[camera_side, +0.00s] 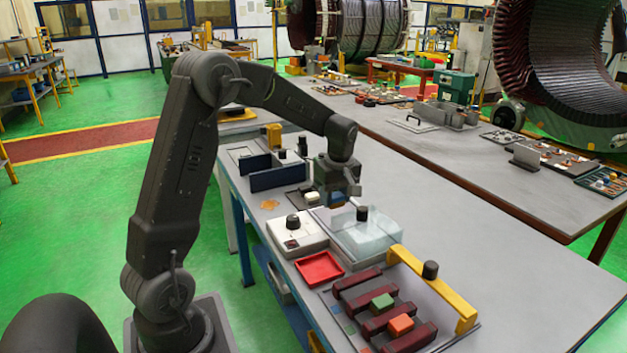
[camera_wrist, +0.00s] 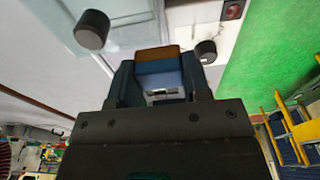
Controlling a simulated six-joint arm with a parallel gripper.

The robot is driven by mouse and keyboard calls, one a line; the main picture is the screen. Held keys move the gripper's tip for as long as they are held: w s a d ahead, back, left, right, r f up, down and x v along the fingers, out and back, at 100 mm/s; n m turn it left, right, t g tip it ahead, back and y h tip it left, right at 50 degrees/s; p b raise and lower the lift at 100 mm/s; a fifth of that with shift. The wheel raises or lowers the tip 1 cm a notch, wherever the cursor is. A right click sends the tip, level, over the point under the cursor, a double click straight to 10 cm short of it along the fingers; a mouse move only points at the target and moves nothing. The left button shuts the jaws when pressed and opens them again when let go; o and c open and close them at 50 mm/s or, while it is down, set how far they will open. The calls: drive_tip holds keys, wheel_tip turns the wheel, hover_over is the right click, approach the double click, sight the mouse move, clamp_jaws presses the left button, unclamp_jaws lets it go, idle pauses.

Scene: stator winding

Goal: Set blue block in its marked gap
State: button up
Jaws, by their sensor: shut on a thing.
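My gripper (camera_side: 337,198) is shut on the blue block (camera_side: 337,197), above the bench behind the clear-lidded box. The wrist view also shows the blue block (camera_wrist: 162,74) between the fingers, with an orange-brown band along its far edge. The slotted rack (camera_side: 462,337) at the front holds several dark red bars (camera_side: 357,282). A green block (camera_side: 382,301) and an orange block (camera_side: 400,324) sit between bars. Coloured marks lie along the rack's left side, with a bluish mark (camera_side: 337,308) farthest back. The gap between the two farthest bars shows no block.
The clear-lidded box (camera_side: 375,240) with a black knob stands between my gripper and the rack. A white box (camera_side: 296,235), a red tray (camera_side: 319,268) and a yellow bar (camera_side: 435,285) with a black knob are nearby. Blue upright plates (camera_side: 278,178) stand behind. Bench right is clear.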

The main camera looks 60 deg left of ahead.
drive_tip(key=d+f, duration=0.1)
drive_tip(key=d, duration=1.1)
hover_over(365, 286)
drive_tip(key=shift+d+f, duration=0.15)
drive_tip(key=shift+f, duration=0.5)
drive_tip(key=shift+s+d+f, duration=0.1)
drive_tip(key=shift+f, duration=1.9)
drive_tip(key=shift+f, duration=0.15)
drive_tip(key=shift+f, duration=0.35)
drive_tip(key=shift+f, duration=0.85)
drive_tip(key=o, duration=1.3)
drive_tip(key=shift+c, duration=0.2)
